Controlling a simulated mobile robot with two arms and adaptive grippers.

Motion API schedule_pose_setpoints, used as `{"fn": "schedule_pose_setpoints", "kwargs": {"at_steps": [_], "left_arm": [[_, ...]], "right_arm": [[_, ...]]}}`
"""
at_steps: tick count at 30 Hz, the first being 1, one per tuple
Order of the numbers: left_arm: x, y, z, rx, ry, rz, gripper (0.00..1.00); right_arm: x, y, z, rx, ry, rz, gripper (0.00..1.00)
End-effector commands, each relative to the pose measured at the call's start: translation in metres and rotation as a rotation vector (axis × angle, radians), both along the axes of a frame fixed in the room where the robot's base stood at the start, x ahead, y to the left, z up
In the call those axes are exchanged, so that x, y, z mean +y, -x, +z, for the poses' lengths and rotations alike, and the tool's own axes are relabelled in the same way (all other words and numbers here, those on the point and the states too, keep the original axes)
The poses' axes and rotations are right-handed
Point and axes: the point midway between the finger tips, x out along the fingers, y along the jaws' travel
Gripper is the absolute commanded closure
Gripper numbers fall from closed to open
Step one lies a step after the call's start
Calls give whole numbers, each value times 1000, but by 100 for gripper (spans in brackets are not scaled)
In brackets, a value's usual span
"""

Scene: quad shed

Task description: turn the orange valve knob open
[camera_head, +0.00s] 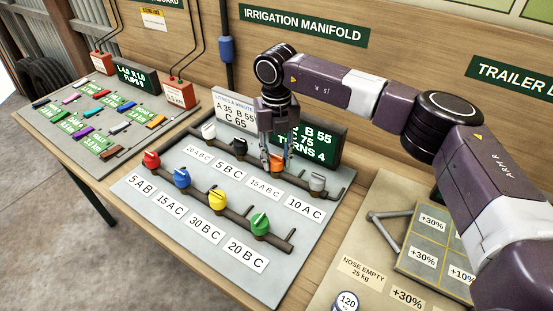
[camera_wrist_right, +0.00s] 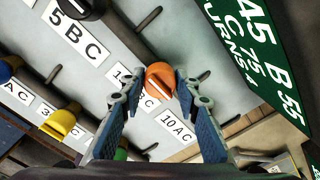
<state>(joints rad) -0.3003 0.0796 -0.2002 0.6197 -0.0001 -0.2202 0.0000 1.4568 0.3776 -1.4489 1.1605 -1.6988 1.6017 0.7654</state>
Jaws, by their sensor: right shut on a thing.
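The orange valve knob (camera_head: 277,161) sits on the back pipe of the irrigation board (camera_head: 150,229), behind the label "15 A B C". My right gripper (camera_head: 276,158) reaches down onto it from above. In the right wrist view the orange knob (camera_wrist_right: 160,80) sits between the tips of the two blue-padded fingers (camera_wrist_right: 157,92), and the right gripper is shut on it. The fingers hide parts of the knob in the head view. My left gripper is in neither view.
On the back pipe are a white knob (camera_head: 208,131), a black knob (camera_head: 240,147) and a grey knob (camera_head: 317,182). Red (camera_head: 151,160), blue (camera_head: 182,178), yellow (camera_head: 217,199) and green (camera_head: 260,223) knobs line the front pipe. A green display (camera_head: 318,146) stands close behind the gripper.

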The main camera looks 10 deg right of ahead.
Motion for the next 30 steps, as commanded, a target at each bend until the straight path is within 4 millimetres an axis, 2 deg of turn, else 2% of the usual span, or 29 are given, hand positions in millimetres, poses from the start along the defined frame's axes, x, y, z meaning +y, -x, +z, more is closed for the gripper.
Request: {"fn": "schedule_pose_setpoints", "kwargs": {"at_steps": [10,11,15,25,30], "left_arm": [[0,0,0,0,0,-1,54],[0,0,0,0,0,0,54],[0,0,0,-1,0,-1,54],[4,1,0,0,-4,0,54],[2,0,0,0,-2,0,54]], "right_arm": [[0,-2,3,-7,-1,3,95],[0,-2,3,-7,-1,3,68],[0,-1,2,-5,-1,3,53],[0,-1,4,-3,0,2,53],[0,-1,27,-5,-1,3,53]]}}
